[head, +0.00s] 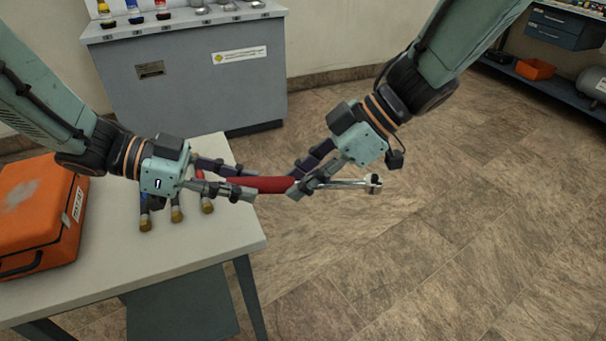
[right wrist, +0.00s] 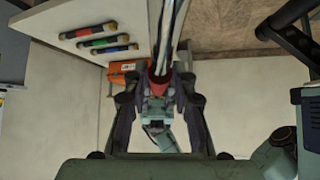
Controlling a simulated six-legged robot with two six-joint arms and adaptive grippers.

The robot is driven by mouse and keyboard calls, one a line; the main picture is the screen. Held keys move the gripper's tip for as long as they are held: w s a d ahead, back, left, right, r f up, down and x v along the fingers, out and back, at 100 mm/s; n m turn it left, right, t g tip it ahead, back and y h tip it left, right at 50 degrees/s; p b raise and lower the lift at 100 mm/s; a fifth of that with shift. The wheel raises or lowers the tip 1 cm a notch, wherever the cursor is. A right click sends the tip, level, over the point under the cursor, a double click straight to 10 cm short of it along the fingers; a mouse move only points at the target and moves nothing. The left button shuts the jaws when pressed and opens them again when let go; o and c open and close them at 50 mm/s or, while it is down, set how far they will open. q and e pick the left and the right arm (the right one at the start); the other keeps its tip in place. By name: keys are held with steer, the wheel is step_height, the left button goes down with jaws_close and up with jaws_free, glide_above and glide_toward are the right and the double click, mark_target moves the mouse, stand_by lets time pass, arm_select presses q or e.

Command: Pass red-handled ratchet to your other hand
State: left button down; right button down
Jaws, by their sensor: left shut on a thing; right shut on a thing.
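The red-handled ratchet (head: 268,184) is held level in the air between my two grippers in the head view, off the table's right edge. Its silver shaft and head (head: 372,184) stick out to the right. My left gripper (head: 240,184) is shut on the left end of the red handle. My right gripper (head: 297,181) is shut on the right part of the handle, close to the shaft. In the right wrist view the ratchet's red handle (right wrist: 159,80) shows between my right gripper's fingers (right wrist: 158,88). The fingers cover part of the handle.
A pale table (head: 215,240) stands below left, with an orange case (head: 38,220) and several brass-ended cylinders (head: 177,214) on it. A grey cabinet (head: 190,85) stands behind. A shelf with an orange bin (head: 533,69) is at far right. The floor below the ratchet is clear.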

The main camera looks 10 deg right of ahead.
arm_select(q)
steer(key=c, duration=1)
jaws_free()
